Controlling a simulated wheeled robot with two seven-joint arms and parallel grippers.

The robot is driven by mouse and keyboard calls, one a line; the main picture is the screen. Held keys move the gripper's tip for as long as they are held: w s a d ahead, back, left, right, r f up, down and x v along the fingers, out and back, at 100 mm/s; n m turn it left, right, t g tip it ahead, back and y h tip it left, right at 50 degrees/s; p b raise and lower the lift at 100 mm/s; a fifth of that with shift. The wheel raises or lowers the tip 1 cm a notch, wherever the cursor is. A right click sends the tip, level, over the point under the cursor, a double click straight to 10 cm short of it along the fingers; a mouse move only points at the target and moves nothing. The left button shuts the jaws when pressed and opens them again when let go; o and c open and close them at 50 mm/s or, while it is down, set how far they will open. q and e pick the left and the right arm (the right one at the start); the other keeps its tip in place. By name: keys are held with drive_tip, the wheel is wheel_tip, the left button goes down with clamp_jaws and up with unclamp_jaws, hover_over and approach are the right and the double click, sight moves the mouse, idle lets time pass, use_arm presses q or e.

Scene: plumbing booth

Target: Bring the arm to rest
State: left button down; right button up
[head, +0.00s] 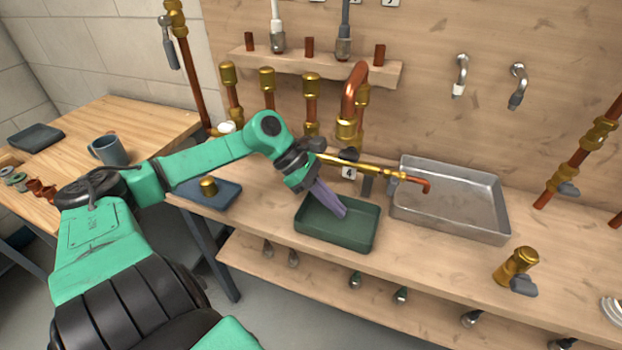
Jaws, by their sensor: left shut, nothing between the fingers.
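My left arm (215,160) is green and black and reaches in from the left across the bench. My left gripper (341,212) has purple-grey fingers pointing down and to the right, over the dark green tray (352,243). Its fingers are shut with nothing between them. I cannot tell whether the fingertips touch the tray. My right gripper does not show in the head view.
A metal tray (490,222) stands right of the green tray, with a copper-tipped brass pipe (375,168) reaching over its edge. A brass valve (517,265) stands at the front right. A blue mat (222,196) and a mug (109,151) are left. Vertical pipes line the back board.

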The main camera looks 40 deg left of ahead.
use_arm(q)
drive_tip(key=v, duration=0.7)
drive_tip(key=shift+s+a+r, duration=0.1)
drive_tip(key=shift+a+r, duration=0.05)
